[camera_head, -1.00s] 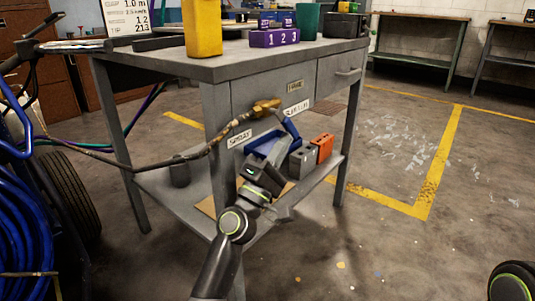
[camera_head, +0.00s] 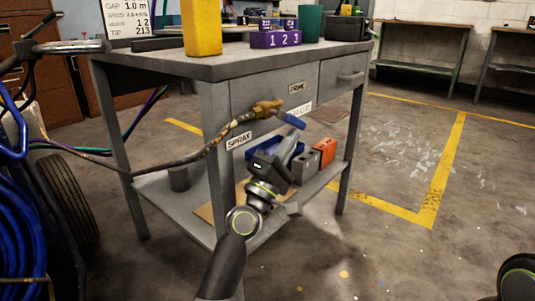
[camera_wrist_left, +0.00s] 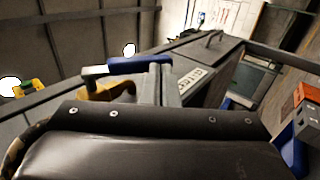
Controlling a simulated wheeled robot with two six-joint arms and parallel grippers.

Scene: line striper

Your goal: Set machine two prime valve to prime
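The brass valve (camera_head: 266,108) sits on the bench front, with a hose joined at its left. Its blue handle (camera_head: 289,119) points right and slightly down, between the PRIME label (camera_head: 297,87) above and another label (camera_head: 301,109) at right. The SPRAY label (camera_head: 239,140) is at lower left. My left gripper (camera_head: 294,137) is just below the handle, its narrow fingers together and apparently touching its underside. The left wrist view shows the grey fingers (camera_wrist_left: 166,88) against the blue handle (camera_wrist_left: 140,62), with the valve (camera_wrist_left: 102,90) beside them. My right gripper is out of view.
The bench top (camera_head: 230,62) holds a yellow container (camera_head: 201,28), a purple numbered block (camera_head: 275,39) and a green cup (camera_head: 308,23). Grey and orange blocks (camera_head: 325,152) stand on the lower shelf. Blue hose coils (camera_head: 18,235) are at left. The floor at right is open.

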